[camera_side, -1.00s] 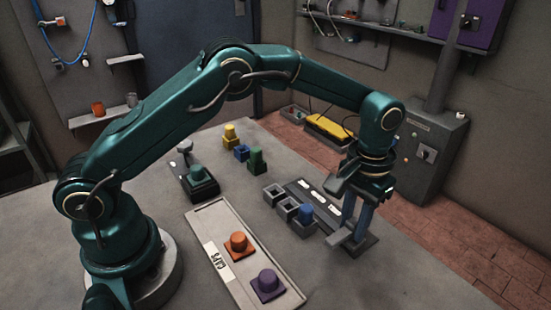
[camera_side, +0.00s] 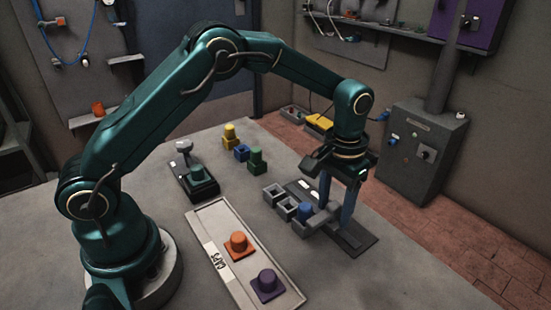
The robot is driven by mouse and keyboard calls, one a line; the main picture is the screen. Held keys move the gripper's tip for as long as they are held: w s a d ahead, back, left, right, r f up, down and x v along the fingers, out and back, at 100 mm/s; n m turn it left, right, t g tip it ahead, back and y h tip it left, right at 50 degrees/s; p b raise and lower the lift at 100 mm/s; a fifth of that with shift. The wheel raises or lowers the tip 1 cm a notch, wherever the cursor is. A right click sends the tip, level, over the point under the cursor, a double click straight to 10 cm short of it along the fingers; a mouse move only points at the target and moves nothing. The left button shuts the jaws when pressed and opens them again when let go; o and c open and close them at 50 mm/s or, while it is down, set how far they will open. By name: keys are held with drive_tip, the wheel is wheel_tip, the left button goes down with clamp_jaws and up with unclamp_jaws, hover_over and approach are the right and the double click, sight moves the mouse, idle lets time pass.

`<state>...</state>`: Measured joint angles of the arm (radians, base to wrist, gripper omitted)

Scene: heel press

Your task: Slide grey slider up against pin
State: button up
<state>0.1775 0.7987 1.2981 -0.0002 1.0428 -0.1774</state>
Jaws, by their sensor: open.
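The grey slider (camera_side: 321,219) lies on a dark base plate (camera_side: 361,241) at right of centre. It sits close beside the socket that holds a blue round-topped piece (camera_side: 305,211); I cannot tell whether they touch. No separate pin can be made out for certain. My gripper (camera_side: 336,213) points down over the plate at the slider, with its two blue fingers apart. One finger is behind the slider and one is at its right end. Whether the fingers touch the slider is unclear.
Grey open sockets (camera_side: 287,209) stand in a row left of the slider. A pale tray (camera_side: 212,221) holds an orange cap (camera_side: 239,244) and a purple cap (camera_side: 267,284). A small dark press (camera_side: 194,181) and yellow, blue and green pieces stand further back. The front right table is clear.

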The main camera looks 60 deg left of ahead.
sight(335, 204)
drive_tip(key=shift+r, duration=2.55)
drive_tip(key=s+a+r+t, duration=0.2)
drive_tip(key=s+r, duration=0.1)
drive_tip(key=r, duration=0.3)
drive_tip(key=s+a+r+t, duration=0.2)
drive_tip(key=s+r, duration=0.1)
drive_tip(key=r, duration=0.4)
drive_tip(key=s+a+f+t, duration=0.1)
drive_tip(key=s+f, duration=0.4)
drive_tip(key=s, duration=0.8)
drive_tip(key=shift+a+t, duration=0.3)
drive_tip(key=shift+a, duration=0.35)
drive_tip(key=shift+f, duration=0.1)
